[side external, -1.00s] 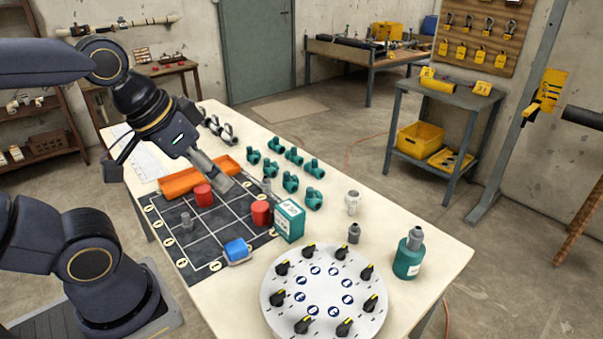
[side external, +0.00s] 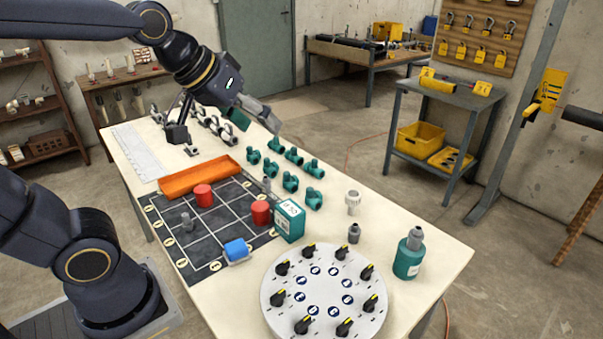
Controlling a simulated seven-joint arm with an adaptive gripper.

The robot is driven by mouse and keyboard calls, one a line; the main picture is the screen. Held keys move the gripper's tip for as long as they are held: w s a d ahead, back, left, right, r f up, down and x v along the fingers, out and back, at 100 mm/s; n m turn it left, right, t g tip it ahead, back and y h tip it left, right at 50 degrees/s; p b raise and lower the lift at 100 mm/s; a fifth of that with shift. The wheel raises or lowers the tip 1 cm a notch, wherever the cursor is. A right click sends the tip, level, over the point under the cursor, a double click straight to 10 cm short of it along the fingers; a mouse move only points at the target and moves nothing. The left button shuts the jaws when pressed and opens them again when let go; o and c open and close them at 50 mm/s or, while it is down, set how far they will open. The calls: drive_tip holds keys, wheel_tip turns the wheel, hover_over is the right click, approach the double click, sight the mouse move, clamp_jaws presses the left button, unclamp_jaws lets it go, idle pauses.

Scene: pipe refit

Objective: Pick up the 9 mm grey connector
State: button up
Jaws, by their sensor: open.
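Several small grey connectors show in the side external view, and I cannot read any size on them. A darker grey connector (side external: 353,233) stands on the bare table right of the green box. My gripper (side external: 275,124) is open and empty, raised above the far part of the table, behind the green tee fittings and apart from all the grey connectors.
Green tee fittings (side external: 290,182) stand in the table's middle. An orange tray (side external: 200,178), red cylinders (side external: 203,196), a blue piece (side external: 236,250) and a green box (side external: 290,221) are close together. A round dial plate (side external: 322,290), green bottle (side external: 408,258) and white fitting (side external: 352,201) occupy the near right.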

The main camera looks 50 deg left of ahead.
drive_tip(key=w+f+n, duration=0.1)
drive_tip(key=w+f, duration=0.1)
drive_tip(key=w, duration=0.7)
drive_tip(key=g+y, duration=0.1)
drive_tip(key=g, duration=0.1)
hover_over(354, 227)
drive_tip(key=s, duration=0.5)
wheel_tip(354, 227, down, 14)
drive_tip(key=shift+m+g, duration=0.5)
drive_tip(key=shift+g, duration=0.3)
drive_tip(key=x, duration=0.5)
drive_tip(key=s+d+x, duration=0.1)
drive_tip(key=x, duration=0.5)
drive_tip(key=s+f+x, duration=0.1)
drive_tip(key=x, duration=0.5)
drive_tip(key=shift+s+d+f, duration=0.1)
drive_tip(key=shift+s+d, duration=0.15)
drive_tip(key=shift+y, duration=0.3)
drive_tip(key=x, duration=0.5)
drive_tip(key=shift+w+f, duration=0.25)
drive_tip(key=shift+f, duration=0.05)
drive_tip(key=c, duration=1.2)
